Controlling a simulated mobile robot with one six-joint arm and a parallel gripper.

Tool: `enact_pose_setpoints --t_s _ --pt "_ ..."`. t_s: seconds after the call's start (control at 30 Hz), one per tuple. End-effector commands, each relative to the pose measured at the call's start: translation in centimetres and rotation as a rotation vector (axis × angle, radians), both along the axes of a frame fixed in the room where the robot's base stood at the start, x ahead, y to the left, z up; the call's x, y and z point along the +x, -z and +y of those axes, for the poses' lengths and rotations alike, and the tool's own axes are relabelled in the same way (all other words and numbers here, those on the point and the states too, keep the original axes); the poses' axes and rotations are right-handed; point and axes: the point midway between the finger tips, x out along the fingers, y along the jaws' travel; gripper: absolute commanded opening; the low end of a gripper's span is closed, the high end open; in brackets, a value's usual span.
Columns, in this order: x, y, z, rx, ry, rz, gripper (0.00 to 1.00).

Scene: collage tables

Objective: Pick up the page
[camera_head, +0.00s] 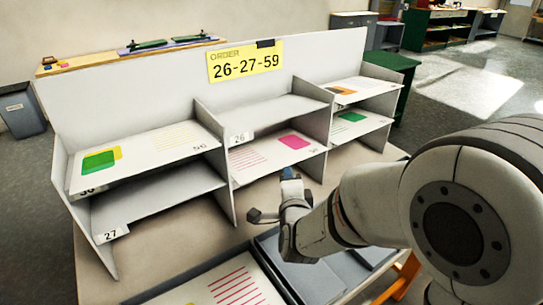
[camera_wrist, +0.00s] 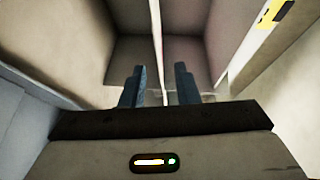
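A page with a pink block and pink lines (camera_head: 265,155) lies on the middle column's lower shelf. Its front edge is close to my gripper (camera_head: 289,174), whose blue-grey fingertips show at that shelf's front. In the wrist view my gripper (camera_wrist: 159,68) is open, its two fingers apart. A thin white and red edge (camera_wrist: 157,35) runs between the fingers; I cannot tell whether it is the page's or the shelf's, or whether a finger touches it. Other pages lie on the left upper shelf (camera_head: 150,152), with green and yellow blocks, and on the right shelves (camera_head: 352,118).
The grey sorting rack (camera_head: 120,80) has upright dividers beside my gripper. A yellow order sign (camera_head: 245,61) reads 26-27-59. The left lower shelf (camera_head: 150,200), labelled 27, and the middle upper shelf (camera_head: 275,112) look empty. A dark tray with a red-striped page (camera_head: 238,285) is in front.

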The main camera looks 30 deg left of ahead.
Motion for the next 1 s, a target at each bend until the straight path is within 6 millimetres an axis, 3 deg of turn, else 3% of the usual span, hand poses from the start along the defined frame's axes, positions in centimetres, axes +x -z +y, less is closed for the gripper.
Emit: enact_pose_setpoints --t_s 0.6,0.9,1.0 --pt "5.8 1.3 4.0 0.016 0.001 -0.003 0.28" --pt "6.2 1.3 4.3 0.015 0.0 -0.003 0.28" --pt "6.2 1.3 4.3 0.015 0.0 -0.003 0.2"
